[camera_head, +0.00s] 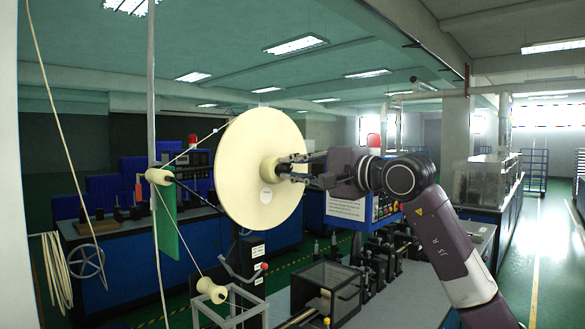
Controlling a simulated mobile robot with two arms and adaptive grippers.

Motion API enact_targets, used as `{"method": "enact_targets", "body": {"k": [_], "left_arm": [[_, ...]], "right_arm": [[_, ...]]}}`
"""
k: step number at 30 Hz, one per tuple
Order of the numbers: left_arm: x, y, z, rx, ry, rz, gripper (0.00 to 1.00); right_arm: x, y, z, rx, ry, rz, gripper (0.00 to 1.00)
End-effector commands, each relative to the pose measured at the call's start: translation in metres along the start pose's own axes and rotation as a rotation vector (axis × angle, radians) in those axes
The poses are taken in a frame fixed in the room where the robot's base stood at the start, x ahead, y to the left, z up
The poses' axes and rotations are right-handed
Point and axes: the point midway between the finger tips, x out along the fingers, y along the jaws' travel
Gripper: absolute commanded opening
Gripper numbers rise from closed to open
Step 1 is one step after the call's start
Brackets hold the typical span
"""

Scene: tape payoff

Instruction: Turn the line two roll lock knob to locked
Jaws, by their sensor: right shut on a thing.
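A large cream roll disc (248,150) stands upright near the middle of the head view. A pale hub with the roll lock knob (270,169) sticks out of its face toward the right. My right gripper (288,168) comes in from the right and is shut on the knob. The dark fingers cover part of the knob, and its lock position cannot be read. My left gripper is not in view.
A blue control panel (384,204) with buttons and a white notice (345,208) stand behind my right arm. A cream guide roller (160,176) and tape strands are left of the disc. A dark open-topped box (328,290) and a small spool (211,290) sit below.

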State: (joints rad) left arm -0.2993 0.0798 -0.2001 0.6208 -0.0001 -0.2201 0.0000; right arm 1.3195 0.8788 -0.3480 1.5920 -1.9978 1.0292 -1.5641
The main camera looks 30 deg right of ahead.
Motion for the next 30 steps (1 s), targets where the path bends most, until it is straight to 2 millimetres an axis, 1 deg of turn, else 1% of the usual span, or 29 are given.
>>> {"method": "enact_targets", "body": {"k": [18, 24, 30], "left_arm": [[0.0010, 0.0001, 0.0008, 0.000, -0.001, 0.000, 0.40], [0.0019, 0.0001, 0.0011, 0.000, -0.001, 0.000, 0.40], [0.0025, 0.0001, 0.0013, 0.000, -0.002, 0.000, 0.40]], "right_arm": [[0.0003, 0.0017, -0.0008, 0.574, -0.005, 0.010, 0.00], [0.0003, 0.0017, -0.0009, 0.717, -0.006, 0.012, 0.00], [0.0003, 0.0017, -0.0008, 0.814, -0.007, 0.014, 0.00]]}}
